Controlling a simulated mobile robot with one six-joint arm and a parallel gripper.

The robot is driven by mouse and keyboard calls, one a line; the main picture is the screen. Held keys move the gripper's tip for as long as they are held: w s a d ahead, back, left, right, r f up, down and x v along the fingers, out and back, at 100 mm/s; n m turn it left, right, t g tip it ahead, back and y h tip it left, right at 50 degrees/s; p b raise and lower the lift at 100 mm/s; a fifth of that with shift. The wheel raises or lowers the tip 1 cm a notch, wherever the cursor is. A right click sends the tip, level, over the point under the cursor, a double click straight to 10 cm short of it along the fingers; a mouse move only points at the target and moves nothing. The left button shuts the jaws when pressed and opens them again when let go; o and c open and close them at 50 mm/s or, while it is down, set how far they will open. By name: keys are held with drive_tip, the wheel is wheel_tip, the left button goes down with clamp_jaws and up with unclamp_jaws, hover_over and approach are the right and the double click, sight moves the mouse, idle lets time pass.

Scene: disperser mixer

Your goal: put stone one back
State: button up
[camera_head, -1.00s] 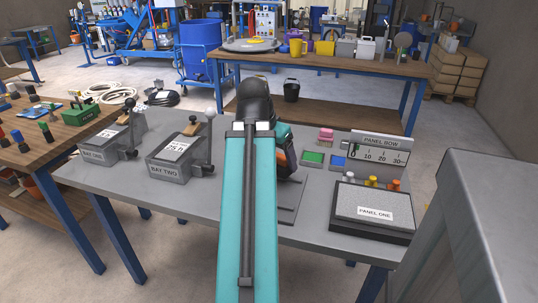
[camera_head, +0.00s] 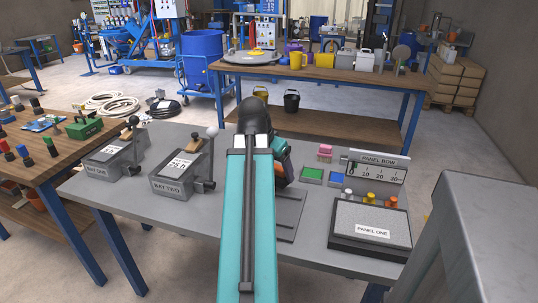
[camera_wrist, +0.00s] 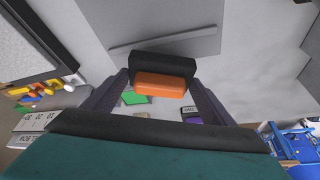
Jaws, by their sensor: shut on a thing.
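My gripper (camera_wrist: 161,78) is shut on a block with an orange part (camera_wrist: 164,86) and a black part (camera_wrist: 163,67). The block sits between the two dark fingers, above the grey tabletop. I cannot read a label on it, so I cannot tell whether it is stone one. In the head view my teal arm hides most of the gripper, and some orange shows at its right side. A flat grey plate (camera_head: 290,214) lies on the grey table (camera_head: 315,238) near the gripper; it also shows in the wrist view (camera_wrist: 175,42).
Bay one (camera_head: 110,161) and bay two (camera_head: 180,180) stand on the left, with upright levers. Panel one (camera_head: 370,226) is at the right, with the panel bow scale (camera_head: 377,168) behind it. Green (camera_head: 312,175) and blue (camera_head: 339,179) squares and pink blocks (camera_head: 325,150) lie between.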

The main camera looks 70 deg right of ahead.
drive_tip(key=shift+w+d+r+p, duration=0.2)
drive_tip(key=shift+d+p, duration=0.35)
drive_tip(key=shift+p, duration=2.95)
drive_tip(key=p, duration=0.8)
drive_tip(key=shift+w+d+f, duration=0.1)
drive_tip(key=shift+w+f, duration=0.05)
drive_tip(key=shift+w, duration=0.1)
drive_tip(key=shift+w+d+f+p, duration=0.2)
drive_tip(key=shift+w+d+p, duration=0.2)
drive_tip(key=shift+w+d, duration=0.8)
drive_tip(key=shift+w+d+f+p, duration=0.2)
drive_tip(key=shift+w+d+p, duration=0.3)
drive_tip(key=shift+d, duration=1.35)
drive_tip(key=shift+w+d+f+p, duration=0.2)
drive_tip(key=shift+w+d+p, duration=0.15)
drive_tip(key=shift+w+d, duration=0.9)
drive_tip(key=shift+s+d, duration=0.3)
drive_tip(key=shift+f, duration=0.1)
drive_tip(key=shift+f+p, duration=0.65)
drive_tip(key=shift+f, duration=1.05)
drive_tip(key=shift+f, duration=0.2)
drive_tip(key=o, duration=1.1)
